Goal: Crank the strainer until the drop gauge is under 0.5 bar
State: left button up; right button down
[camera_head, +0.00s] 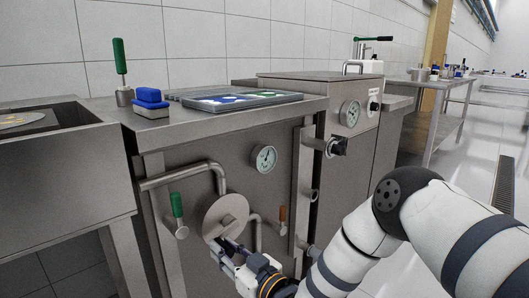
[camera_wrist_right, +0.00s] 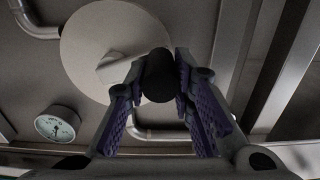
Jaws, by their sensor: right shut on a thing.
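The strainer is a round metal disc cover (camera_head: 212,215) on the front of the steel cabinet, with a crank arm (camera_head: 229,222) at its centre. In the right wrist view the disc (camera_wrist_right: 85,55) fills the upper left. My right gripper (camera_head: 231,247) is at the disc's lower edge. Its two purple-padded fingers are closed around a black crank knob (camera_wrist_right: 159,74). A round white dial gauge (camera_head: 264,158) sits above and right of the disc; it also shows in the wrist view (camera_wrist_right: 57,124). Its reading is too small to tell. My left gripper is out of view.
A green-handled valve (camera_head: 177,206) is left of the disc, a brown-handled one (camera_head: 282,215) right. Pipes (camera_head: 185,175) run close to the disc. A second gauge (camera_head: 350,113) is on the cabinet behind. Blue sponges (camera_head: 150,100) and a tray (camera_head: 240,104) lie on top.

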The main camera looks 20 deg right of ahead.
jog(key=r, duration=0.1)
jog(key=r+p, duration=0.1)
jog(key=shift+a+r, duration=0.3)
jog(key=shift+r, duration=0.1)
jog(key=shift+w+d+r+p, duration=0.1)
jog(key=shift+d+r+p, duration=0.05)
jog(key=shift+r+p, duration=0.4)
jog(key=shift+d+r+p, duration=0.15)
jog(key=shift+r+p, duration=0.25)
jog(key=shift+r, duration=0.1)
jog(key=w+d+r, duration=0.2)
jog(key=d, duration=0.4)
jog(key=shift+w+d+r+p, duration=0.15)
jog(key=shift+d+p, duration=0.2)
jog(key=shift+d, duration=0.05)
jog(key=c, duration=2.1)
grip_release()
jog(key=shift+a, duration=0.1)
jog(key=o, duration=1.6)
